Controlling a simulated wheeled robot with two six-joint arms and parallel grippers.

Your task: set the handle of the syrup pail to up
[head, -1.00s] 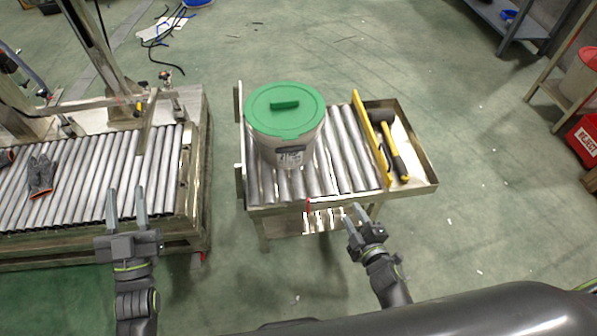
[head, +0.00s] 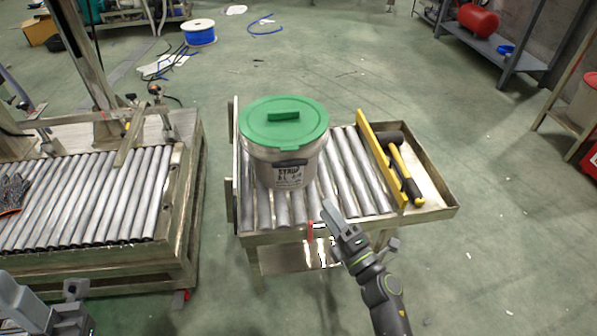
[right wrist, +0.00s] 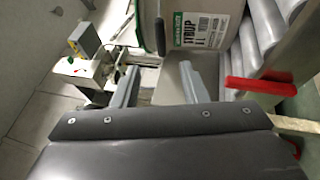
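The syrup pail (head: 262,160) is pale, with a green lid (head: 284,122) and a printed label, and stands upright on a small roller table. A dark handle grip (head: 291,163) hangs low against its front, just under the lid; it also shows in the right wrist view (right wrist: 160,38). My right gripper (head: 332,212) is in front of the table's near edge, below and right of the pail. In the right wrist view its fingers (right wrist: 158,85) are apart with nothing between them, short of the grip. My left gripper (head: 40,300) is cut off at the lower left; its opening is unclear.
A yellow bar (head: 382,158) crosses the rollers right of the pail. A mallet (head: 404,172) lies in the side tray beyond it. A red lever (head: 310,232) sticks up at the table's front edge. A larger roller conveyor (head: 95,205) stands left across a floor gap.

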